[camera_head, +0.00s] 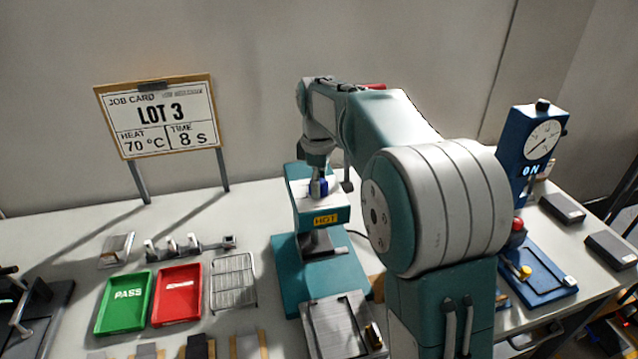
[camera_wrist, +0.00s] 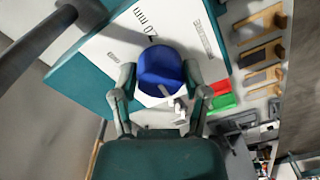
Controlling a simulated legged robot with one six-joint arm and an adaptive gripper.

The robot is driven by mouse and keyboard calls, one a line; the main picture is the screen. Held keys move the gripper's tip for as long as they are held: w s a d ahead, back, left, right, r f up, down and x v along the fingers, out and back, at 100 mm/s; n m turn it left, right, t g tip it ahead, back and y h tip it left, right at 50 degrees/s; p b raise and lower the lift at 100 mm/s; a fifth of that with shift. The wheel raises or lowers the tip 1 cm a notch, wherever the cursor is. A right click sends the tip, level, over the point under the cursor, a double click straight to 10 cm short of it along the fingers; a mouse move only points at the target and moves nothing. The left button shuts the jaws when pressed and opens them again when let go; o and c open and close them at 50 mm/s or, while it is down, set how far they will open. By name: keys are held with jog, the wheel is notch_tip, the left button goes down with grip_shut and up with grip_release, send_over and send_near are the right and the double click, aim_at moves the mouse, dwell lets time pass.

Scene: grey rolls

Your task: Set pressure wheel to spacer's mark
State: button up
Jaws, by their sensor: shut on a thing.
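The blue pressure wheel (camera_wrist: 162,68) sits on the white top plate (camera_wrist: 112,50) of the teal press. The wheel also shows in the head view (camera_head: 319,188), partly hidden by my gripper. My gripper (camera_wrist: 160,80) is over the press top, with one finger on each side of the wheel, shut on it. A pale line shows on the wheel's near side, pointing down in the wrist view. Print reading about "2.0 mm" lies on the plate beyond the wheel, with smaller print to its right. The press front (camera_head: 327,218) carries a "HOT" label. I cannot tell which mark is the spacer's.
A job card (camera_head: 160,115) reads LOT 3, 70 °C, 8 s. A green PASS tray (camera_head: 123,304), a red tray (camera_head: 177,295) and a wire rack (camera_head: 233,282) lie left of the press. A blue dial unit (camera_head: 532,150) showing "ON" stands right.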

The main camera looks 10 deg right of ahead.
jog(key=shift+w+n, duration=0.15)
jog(key=shift+n, duration=1.75)
jog(key=o, duration=1.1)
jog(key=shift+a, duration=0.15)
jog(key=shift+o, duration=0.2)
notch_tip(320, 180, up, 12)
jog(key=shift+f, duration=0.1)
